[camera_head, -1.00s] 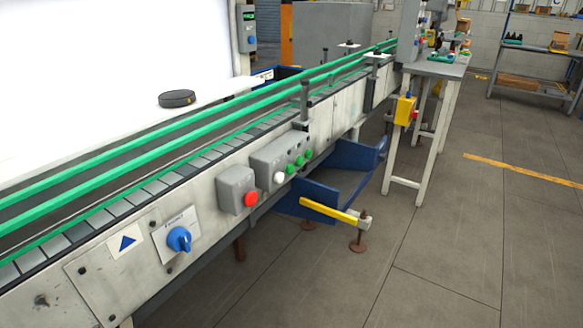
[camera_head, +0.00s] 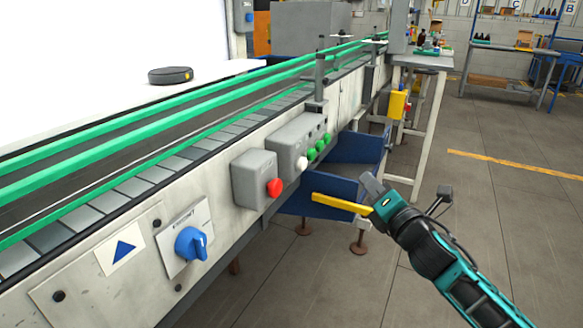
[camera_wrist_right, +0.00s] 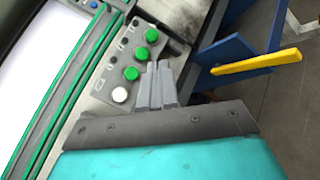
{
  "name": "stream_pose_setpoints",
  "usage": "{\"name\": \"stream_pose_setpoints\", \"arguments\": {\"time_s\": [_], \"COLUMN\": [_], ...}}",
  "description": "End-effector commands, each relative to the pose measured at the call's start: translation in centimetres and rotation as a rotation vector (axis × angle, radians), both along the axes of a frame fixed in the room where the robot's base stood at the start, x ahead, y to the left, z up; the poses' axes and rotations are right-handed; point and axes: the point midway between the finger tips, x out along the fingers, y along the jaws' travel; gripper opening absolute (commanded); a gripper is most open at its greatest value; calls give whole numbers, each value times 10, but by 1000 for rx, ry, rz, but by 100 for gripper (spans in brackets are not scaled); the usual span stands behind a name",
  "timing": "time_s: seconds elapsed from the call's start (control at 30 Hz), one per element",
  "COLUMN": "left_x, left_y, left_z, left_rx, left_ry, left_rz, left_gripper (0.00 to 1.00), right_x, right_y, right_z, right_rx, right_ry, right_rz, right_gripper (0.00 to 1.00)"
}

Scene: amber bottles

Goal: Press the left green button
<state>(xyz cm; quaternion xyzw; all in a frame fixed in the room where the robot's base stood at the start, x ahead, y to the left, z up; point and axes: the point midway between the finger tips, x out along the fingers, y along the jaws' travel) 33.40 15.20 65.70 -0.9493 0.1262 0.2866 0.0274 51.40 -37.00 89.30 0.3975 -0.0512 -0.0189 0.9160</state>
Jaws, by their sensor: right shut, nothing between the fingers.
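A grey control box (camera_head: 287,143) on the conveyor's side carries one white button (camera_head: 302,163) and several green buttons in a row. The left green button (camera_head: 311,154) is beside the white one. In the right wrist view the same green button (camera_wrist_right: 131,73) shows just left of the fingertips, above the white button (camera_wrist_right: 120,95). My right gripper (camera_head: 370,181) is in front and to the right of the box, apart from the buttons in the head view. Its fingers (camera_wrist_right: 158,66) are shut and empty. My left gripper is not in view.
A grey box with a red button (camera_head: 274,187) and a blue rotary switch (camera_head: 191,243) sit left along the conveyor. A yellow bar (camera_head: 340,203) on a blue bracket projects below the buttons, close to my right gripper. Open floor lies to the right.

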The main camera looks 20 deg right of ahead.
Motion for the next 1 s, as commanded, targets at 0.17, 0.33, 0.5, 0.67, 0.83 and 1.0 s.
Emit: {"name": "stream_pose_setpoints", "arguments": {"time_s": [0.17,0.33,0.5,0.67,0.83,1.0], "left_x": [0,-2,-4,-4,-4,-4], "left_y": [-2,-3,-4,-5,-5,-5], "left_z": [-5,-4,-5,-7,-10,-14], "left_rx": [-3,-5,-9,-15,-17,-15], "left_ry": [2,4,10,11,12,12], "left_rz": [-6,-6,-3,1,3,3], "left_gripper": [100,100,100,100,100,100], "right_x": [6,6,7,13,29,48], "right_y": [-11,-11,-11,-6,8,24], "right_z": [22,24,24,23,24,23], "right_rx": [-177,-190,-186,-182,-180,-180], "right_ry": [-50,-52,-51,-52,-53,-53], "right_rz": [-26,-28,-28,-27,-27,-28], "right_gripper": [0,0,0,0,0,0]}}
